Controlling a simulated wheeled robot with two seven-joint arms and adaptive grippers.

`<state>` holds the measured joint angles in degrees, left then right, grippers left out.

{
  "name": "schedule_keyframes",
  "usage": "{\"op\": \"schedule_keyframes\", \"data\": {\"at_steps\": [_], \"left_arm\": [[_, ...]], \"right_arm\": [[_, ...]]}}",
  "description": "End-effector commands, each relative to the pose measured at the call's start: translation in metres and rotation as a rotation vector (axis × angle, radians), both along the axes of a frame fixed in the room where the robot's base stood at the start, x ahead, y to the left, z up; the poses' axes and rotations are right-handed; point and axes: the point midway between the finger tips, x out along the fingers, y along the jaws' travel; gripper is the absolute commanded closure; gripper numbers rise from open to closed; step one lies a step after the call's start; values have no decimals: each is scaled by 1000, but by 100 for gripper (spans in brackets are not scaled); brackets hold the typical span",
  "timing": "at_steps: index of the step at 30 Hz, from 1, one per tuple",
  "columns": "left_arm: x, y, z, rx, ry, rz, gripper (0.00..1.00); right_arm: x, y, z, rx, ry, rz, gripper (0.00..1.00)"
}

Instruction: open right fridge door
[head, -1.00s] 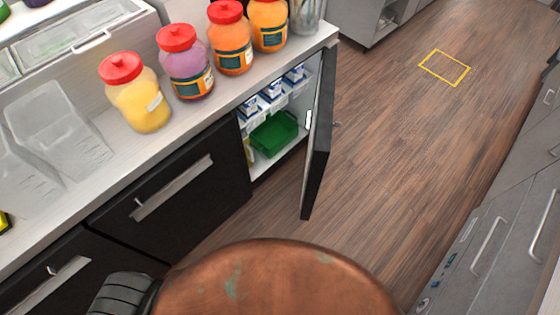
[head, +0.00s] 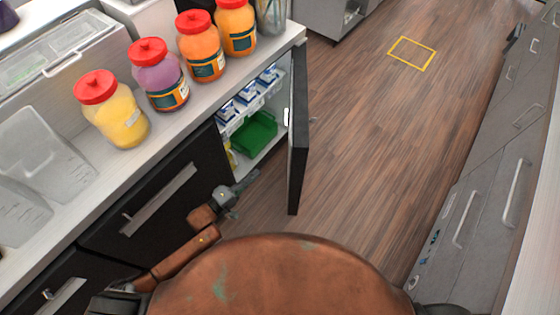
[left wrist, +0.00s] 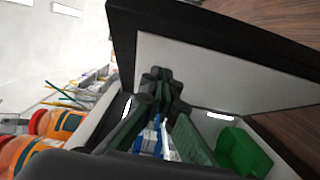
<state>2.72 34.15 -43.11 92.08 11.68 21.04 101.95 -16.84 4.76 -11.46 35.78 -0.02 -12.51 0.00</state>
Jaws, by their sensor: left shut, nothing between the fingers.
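The right fridge door (head: 299,130) is a dark panel standing wide open, hinged at the counter's far end and seen nearly edge-on in the head view. Its pale inner face (left wrist: 215,70) spans the upper left wrist view. The opening shows a green bin (head: 254,135) and blue-and-white cartons (head: 247,93). My left gripper (head: 236,196) is shut and empty, low in front of the opening, left of the door and visibly apart from it in the head view. In the left wrist view its fingers (left wrist: 160,78) overlap the inner face; contact cannot be told. My right gripper is out of view.
Several red-lidded jars (head: 159,75) line the counter (head: 190,122) above. A closed dark door with a bar handle (head: 160,194) is left of the opening. Wooden floor (head: 360,140) right of the open door is clear; grey drawers (head: 475,215) stand at far right.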

Motion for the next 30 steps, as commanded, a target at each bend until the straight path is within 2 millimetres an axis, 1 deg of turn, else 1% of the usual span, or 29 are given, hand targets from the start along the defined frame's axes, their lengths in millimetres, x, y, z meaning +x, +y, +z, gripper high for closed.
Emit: {"op": "schedule_keyframes", "data": {"at_steps": [1, 5, 12, 18, 21, 24, 30], "left_arm": [[1, -4, 5, -16, 3, -8, 100], [9, -15, 7, -27, 4, -12, 100], [43, -47, 6, -25, 4, -10, 100], [71, -76, 6, -23, 5, -10, 100], [69, -92, 5, -25, 8, -9, 100], [69, -103, 6, -24, 7, -9, 100], [69, -113, 5, -20, 6, -9, 100]], "right_arm": [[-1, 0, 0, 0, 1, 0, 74], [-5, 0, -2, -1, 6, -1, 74], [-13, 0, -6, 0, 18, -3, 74], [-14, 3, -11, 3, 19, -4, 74], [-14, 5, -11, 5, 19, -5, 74], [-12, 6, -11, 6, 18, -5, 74], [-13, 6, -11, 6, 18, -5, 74]]}}
